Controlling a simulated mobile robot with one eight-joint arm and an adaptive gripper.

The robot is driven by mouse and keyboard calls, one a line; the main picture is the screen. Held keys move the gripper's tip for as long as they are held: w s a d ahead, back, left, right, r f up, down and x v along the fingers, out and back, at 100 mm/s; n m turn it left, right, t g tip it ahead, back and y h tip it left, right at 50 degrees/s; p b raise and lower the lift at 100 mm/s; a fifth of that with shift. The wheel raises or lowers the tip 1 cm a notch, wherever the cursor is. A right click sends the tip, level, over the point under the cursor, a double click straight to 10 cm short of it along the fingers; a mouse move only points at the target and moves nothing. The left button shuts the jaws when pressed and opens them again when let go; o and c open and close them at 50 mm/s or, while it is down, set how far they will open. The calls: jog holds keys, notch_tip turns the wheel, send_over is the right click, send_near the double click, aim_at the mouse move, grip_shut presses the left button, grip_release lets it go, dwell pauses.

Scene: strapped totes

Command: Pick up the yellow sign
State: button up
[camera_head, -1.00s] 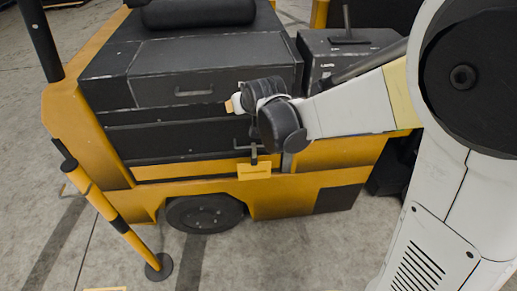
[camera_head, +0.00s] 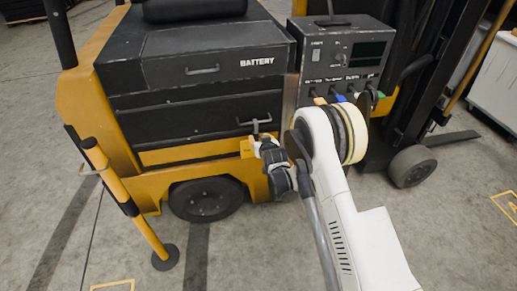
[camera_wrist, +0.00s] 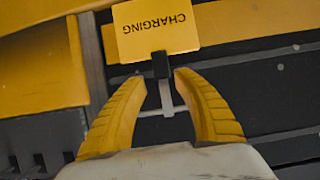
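The yellow sign (camera_wrist: 156,27) reads CHARGING and appears upside down in the wrist view. A black clip or strap (camera_wrist: 161,66) joins it to a light grey bar handle (camera_wrist: 167,98). In the head view the sign (camera_head: 246,148) hangs below the handle (camera_head: 255,123) on the truck's dark lower panel, partly hidden by my gripper. My gripper (camera_wrist: 161,77) is open. Its yellow fingertips lie on either side of the black clip in the wrist view, with gaps on both sides. Whether the fingers are at the clip's depth is hard to tell.
The yellow and black truck (camera_head: 160,188) carries a BATTERY drawer (camera_head: 215,65). A control box (camera_head: 345,60) with coloured plugs stands to the right. A yellow and black post (camera_head: 130,205) stands at the left.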

aim_at(256, 136)
jog(key=shift+x, duration=0.75)
jog(key=b+x, duration=0.1)
jog(key=x, duration=0.1)
jog(key=b+x, duration=0.2)
jog(key=x, duration=0.1)
jog(key=shift+s+a+f, duration=0.15)
jog(key=shift+s+f, duration=0.05)
jog(key=shift+f, duration=0.05)
jog(key=shift+r, duration=0.1)
grip_shut()
